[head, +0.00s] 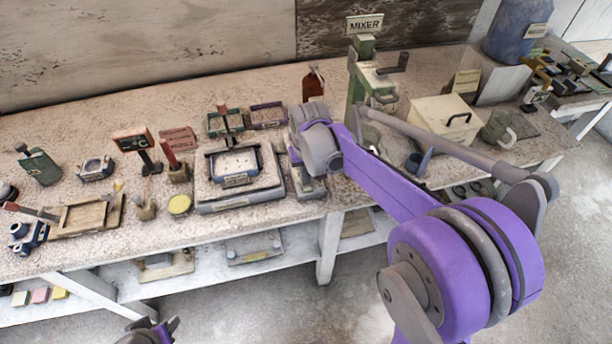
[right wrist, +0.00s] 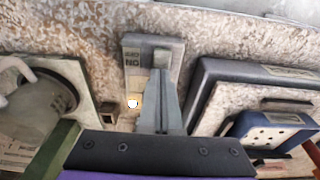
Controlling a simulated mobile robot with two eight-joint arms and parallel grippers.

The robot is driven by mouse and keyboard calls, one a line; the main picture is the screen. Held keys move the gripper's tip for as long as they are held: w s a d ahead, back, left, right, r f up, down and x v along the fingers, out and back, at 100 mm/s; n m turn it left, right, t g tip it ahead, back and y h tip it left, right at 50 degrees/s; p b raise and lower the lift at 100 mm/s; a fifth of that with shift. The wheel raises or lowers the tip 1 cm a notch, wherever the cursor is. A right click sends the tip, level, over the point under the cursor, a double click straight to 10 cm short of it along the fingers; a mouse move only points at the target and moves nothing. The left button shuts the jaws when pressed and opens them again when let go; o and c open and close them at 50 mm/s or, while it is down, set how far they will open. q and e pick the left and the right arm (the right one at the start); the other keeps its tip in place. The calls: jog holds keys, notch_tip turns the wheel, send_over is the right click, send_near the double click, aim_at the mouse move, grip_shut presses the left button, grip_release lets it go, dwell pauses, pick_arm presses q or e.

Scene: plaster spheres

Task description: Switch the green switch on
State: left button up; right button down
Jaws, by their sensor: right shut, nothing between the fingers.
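The switch (right wrist: 133,62) shows in the right wrist view as a pale grey-green plate with an ON/OFF label, seen upside down. Its grey-green lever block (right wrist: 168,58) is right at the fingertips, and I cannot tell whether they touch. A small lamp (right wrist: 133,102) on the plate glows white-yellow. My right gripper (right wrist: 162,78) is shut and empty over the plate, hiding part of it. In the head view the switch box (head: 309,186) is mostly hidden by my right arm. My left gripper (head: 152,331) shows only partly at the bottom edge of the head view.
A dark tray with a scale-like device (head: 240,205) stands close to the left of the switch in the head view. The green mixer (head: 364,75) and a cream box (head: 443,115) stand behind and right. Several tools crowd the bench's left.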

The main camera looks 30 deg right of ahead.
jog(key=shift+s+a+f, duration=0.1)
jog(key=shift+s+f, duration=0.1)
jog(key=shift+s, duration=0.2)
jog(key=shift+s+a, duration=0.2)
jog(key=shift+s, duration=0.45)
jog(key=shift+r, duration=0.1)
